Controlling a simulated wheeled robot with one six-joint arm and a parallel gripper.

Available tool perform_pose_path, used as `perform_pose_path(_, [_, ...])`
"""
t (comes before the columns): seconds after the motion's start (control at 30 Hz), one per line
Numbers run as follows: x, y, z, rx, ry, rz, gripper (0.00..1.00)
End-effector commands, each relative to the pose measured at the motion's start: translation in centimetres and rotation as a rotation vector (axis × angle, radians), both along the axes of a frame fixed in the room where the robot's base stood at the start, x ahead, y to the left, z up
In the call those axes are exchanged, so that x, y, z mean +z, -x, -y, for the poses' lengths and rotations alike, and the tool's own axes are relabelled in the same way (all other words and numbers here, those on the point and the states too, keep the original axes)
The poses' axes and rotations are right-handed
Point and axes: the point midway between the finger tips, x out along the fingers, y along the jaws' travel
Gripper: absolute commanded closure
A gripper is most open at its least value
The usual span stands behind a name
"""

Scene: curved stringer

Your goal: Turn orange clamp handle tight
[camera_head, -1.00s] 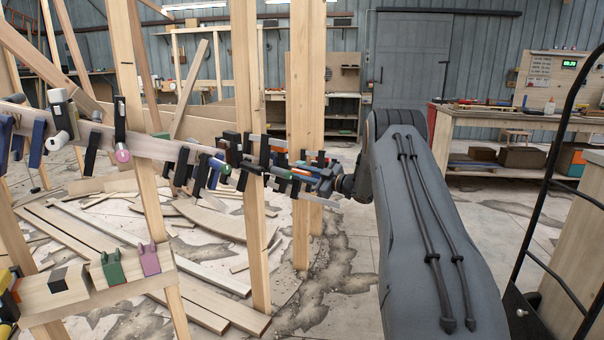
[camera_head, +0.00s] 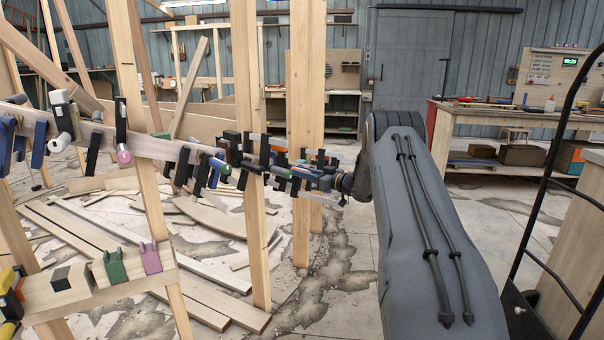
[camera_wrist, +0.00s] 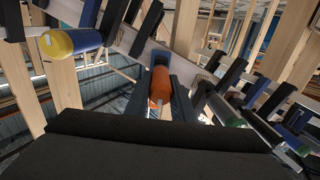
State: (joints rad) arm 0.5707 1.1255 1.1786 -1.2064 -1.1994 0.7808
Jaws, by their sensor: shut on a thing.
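The orange clamp handle (camera_wrist: 160,85) is in the middle of the wrist view, below a blue clamp part. My gripper (camera_wrist: 161,92) has one dark finger on each side of the handle and is shut on it. The curved wooden stringer (camera_wrist: 128,38) runs behind, with a row of clamps along it. In the head view my gripper (camera_head: 333,182) is at the right end of the clamp row, small and crowded by clamps. I cannot make out the orange handle clearly there.
Upright wooden posts (camera_head: 306,120) stand close behind the clamps. Planks (camera_head: 200,265) lie on the floor. A black cart frame (camera_head: 548,180) is right of my arm.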

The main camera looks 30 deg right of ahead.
Motion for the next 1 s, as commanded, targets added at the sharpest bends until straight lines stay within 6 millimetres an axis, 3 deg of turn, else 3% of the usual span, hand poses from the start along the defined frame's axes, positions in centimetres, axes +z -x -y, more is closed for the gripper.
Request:
perform_pose_path(0.33, [-0.1, 0.0, 0.0, -0.001, -0.002, -0.002, 1.0])
perform_pose_path(0.37, [-0.1, 0.0, 0.0, -0.001, -0.002, -0.002, 0.76])
perform_pose_path(0.47, [-0.1, 0.0, 0.0, 0.0, -0.002, -0.002, 0.59])
perform_pose_path(0.8, [0.0, 0.2, 0.2, -0.001, -0.001, -0.002, 0.59])
perform_pose_path(1.0, [0.0, 2.4, 1.4, -0.002, -0.002, -0.002, 0.59])
